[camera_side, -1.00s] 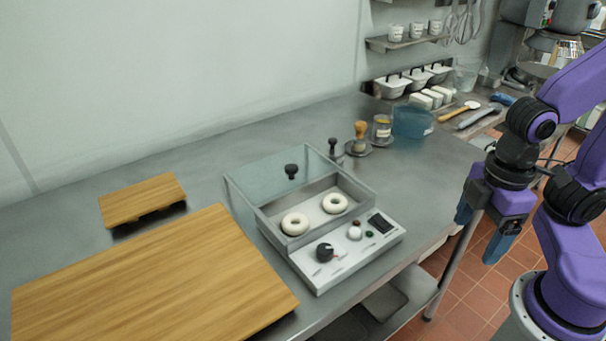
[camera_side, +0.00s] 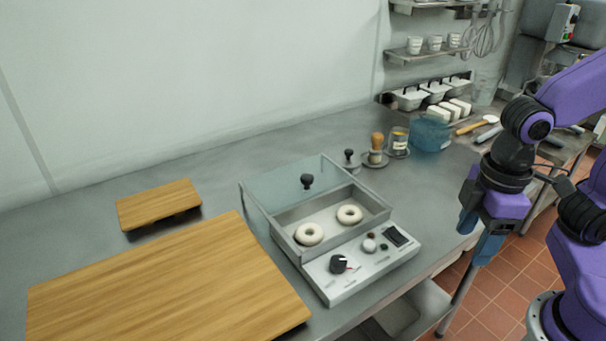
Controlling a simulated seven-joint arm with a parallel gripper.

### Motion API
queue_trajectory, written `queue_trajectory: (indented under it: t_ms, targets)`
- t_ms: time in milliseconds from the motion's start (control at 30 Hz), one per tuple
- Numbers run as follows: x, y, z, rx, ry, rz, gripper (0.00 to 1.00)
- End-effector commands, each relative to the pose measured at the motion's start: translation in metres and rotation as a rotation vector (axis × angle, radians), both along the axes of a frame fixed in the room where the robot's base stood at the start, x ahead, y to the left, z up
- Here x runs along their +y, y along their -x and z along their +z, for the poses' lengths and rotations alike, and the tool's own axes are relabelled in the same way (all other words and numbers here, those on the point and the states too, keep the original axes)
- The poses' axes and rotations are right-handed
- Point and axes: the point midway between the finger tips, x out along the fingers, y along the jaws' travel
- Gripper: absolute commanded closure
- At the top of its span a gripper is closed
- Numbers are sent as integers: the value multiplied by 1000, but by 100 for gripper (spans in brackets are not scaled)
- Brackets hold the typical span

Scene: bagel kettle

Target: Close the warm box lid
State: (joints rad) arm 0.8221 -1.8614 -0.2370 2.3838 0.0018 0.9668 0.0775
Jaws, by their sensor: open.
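The warm box (camera_side: 361,270) stands on the steel counter, with a sloped front panel carrying a black knob, small buttons and a dark display. Its clear lid (camera_side: 290,189) is open, tilted up at the back, with a black knob handle (camera_side: 307,181) on it. Two white ring-shaped bagels, one left (camera_side: 309,234) and one right (camera_side: 349,215), lie inside the box. My gripper (camera_side: 476,236) is open and empty, pointing down at the right, well apart from the box and near the counter's right edge.
A large wooden board (camera_side: 170,290) and a small raised one (camera_side: 158,204) lie left of the box. Behind it stand a small dark-knobbed tool (camera_side: 349,160), a wooden-handled tool (camera_side: 376,150), a jar (camera_side: 398,143) and a blue container (camera_side: 430,133). Counter between box and gripper looks clear.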

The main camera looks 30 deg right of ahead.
Motion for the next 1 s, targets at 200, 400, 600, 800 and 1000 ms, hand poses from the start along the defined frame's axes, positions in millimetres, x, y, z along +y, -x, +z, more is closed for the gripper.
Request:
queue_trajectory:
  t_ms: [200,400,600,800,1000]
  targets:
    - [46,-71,30,6,1,-292,39]
    - [76,-137,53,12,4,-562,39]
    - [94,-203,71,17,5,-833,39]
    - [101,-265,85,21,6,-1102,39]
    - [95,-320,94,27,8,-1371,39]
